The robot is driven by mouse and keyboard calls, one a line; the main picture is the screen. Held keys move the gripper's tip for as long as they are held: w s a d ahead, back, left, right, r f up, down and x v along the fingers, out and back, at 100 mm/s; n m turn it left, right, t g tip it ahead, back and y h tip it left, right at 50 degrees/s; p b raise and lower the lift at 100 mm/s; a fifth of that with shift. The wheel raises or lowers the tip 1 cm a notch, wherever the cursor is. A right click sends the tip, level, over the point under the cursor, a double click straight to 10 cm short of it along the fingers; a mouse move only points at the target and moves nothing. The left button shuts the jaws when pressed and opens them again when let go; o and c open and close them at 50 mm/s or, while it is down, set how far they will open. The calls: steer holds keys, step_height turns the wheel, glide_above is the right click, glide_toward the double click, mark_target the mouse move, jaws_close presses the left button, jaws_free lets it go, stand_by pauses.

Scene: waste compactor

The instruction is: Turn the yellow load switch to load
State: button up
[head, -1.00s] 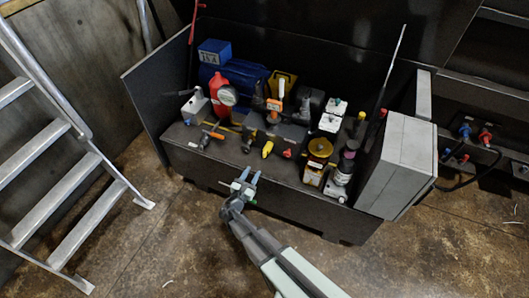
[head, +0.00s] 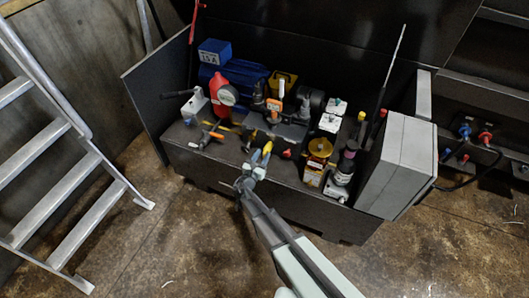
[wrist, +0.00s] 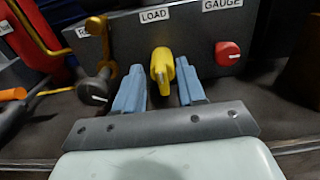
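The yellow load switch (wrist: 162,70) sits on the grey block under the LOAD label (wrist: 154,15) in the wrist view. Its handle points roughly down towards me. My gripper (wrist: 160,95) is open, with one blue finger on each side of the switch and visible gaps between them. In the head view my gripper (head: 262,155) is at the front of the valve block, and the yellow switch (head: 267,147) shows at its fingertips. Whether the fingers touch the switch is not clear from the head view.
A red knob (wrist: 227,53) under the GAUGE label is to the right of the switch. A black knob (wrist: 95,90) and an orange-yellow lever (wrist: 100,40) are close on the left. A grey cabinet (head: 400,160) stands at the right, and a metal ladder (head: 60,150) at the left.

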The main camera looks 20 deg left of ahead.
mark_target(264, 153)
steer(key=shift+w, duration=1.55)
steer(key=c, duration=0.7)
steer(key=shift+o, duration=0.2)
